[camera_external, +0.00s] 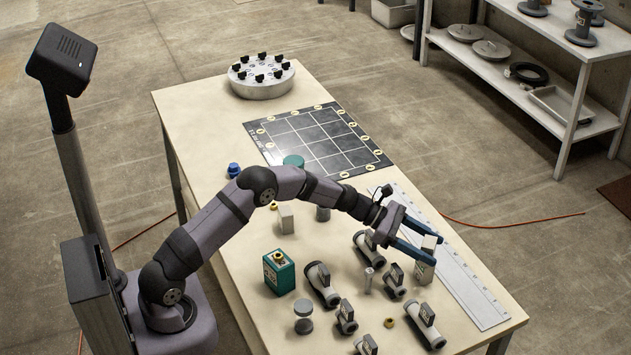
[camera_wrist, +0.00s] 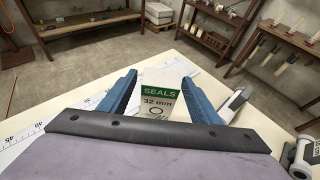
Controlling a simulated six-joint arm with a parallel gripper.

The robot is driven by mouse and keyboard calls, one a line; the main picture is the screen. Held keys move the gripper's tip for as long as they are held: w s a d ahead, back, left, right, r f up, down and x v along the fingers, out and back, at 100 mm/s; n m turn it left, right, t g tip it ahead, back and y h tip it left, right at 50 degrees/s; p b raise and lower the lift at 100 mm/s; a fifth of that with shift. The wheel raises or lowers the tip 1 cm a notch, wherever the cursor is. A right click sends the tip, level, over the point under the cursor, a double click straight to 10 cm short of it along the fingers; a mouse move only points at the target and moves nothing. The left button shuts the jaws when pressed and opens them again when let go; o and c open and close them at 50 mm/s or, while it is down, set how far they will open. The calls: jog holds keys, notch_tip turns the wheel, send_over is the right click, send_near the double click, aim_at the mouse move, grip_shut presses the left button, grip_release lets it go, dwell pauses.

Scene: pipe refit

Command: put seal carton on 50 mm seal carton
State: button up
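A pale seal carton (camera_external: 427,246) stands at the right side of the table, between the fingers of my gripper (camera_external: 418,240). In the wrist view the carton (camera_wrist: 160,103) shows a green band reading "SEALS" and "32 mm". My gripper's blue fingers (camera_wrist: 155,95) are on either side of it. A narrow gap seems to show at the left finger; contact at the right finger cannot be told. A green carton (camera_external: 279,277) with a yellow ring on its top stands left of centre; its label is too small to read. I cannot tell whether it is the 50 mm seal carton.
Valves and pipe fittings (camera_external: 322,284) stand around the near half of the table. A long ruler (camera_external: 455,270) lies along the right edge. A black grid mat (camera_external: 320,140) and a round flange (camera_external: 262,78) are at the far end. A small grey block (camera_external: 286,220) stands near the middle.

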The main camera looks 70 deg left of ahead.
jog(key=shift+r, duration=0.2)
jog(key=b+v, duration=0.2)
jog(key=v, duration=1)
jog(key=shift+b, duration=0.3)
jog(key=s+d+f+m+g+y+p, duration=0.2)
jog(key=s+d+m+g, duration=0.45)
jog(key=s+m, duration=0.6)
jog(key=s+a+m+g+y+p, duration=0.1)
jog(key=s+m+y+p, duration=0.1)
jog(key=s+m, duration=0.5)
jog(key=s+a+f+m+g+y+p, duration=0.1)
jog(key=s+m+y, duration=0.4)
jog(key=s, duration=1.2)
jog(key=m+g+p, duration=0.1)
jog(key=m+p, duration=0.1)
jog(key=shift+s+a+f+y+p, duration=0.3)
